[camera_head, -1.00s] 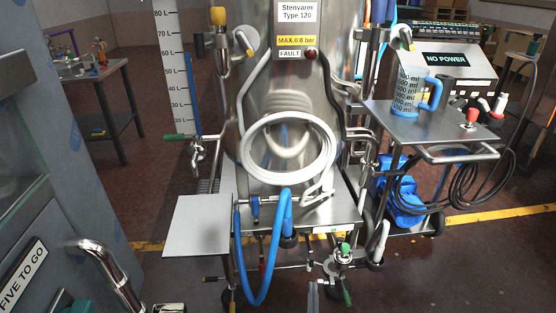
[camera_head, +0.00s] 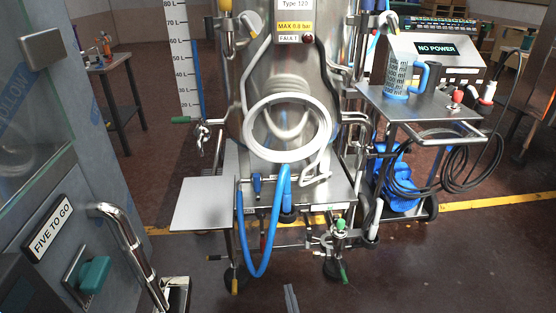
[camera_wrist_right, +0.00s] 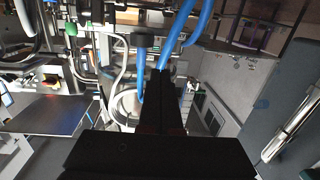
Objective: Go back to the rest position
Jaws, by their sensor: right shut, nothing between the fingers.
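My right gripper (camera_head: 290,298) shows only as a small grey tip at the bottom edge of the head view, low in front of the steel tank machine. In the right wrist view its dark fingers (camera_wrist_right: 160,76) are together with nothing between them. Blue hose (camera_wrist_right: 185,35) passes close behind the fingertips in that view; I cannot tell how far off it is. My left gripper is in neither view.
The steel tank (camera_head: 290,75) stands ahead with a coiled white hose (camera_head: 247,135), a hanging blue hose (camera_head: 240,235) and a side shelf (camera_head: 203,204). A trolley (camera_head: 425,104) stands right. A cabinet with a bent handle (camera_head: 125,235) is close at left. Floor is free at lower right.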

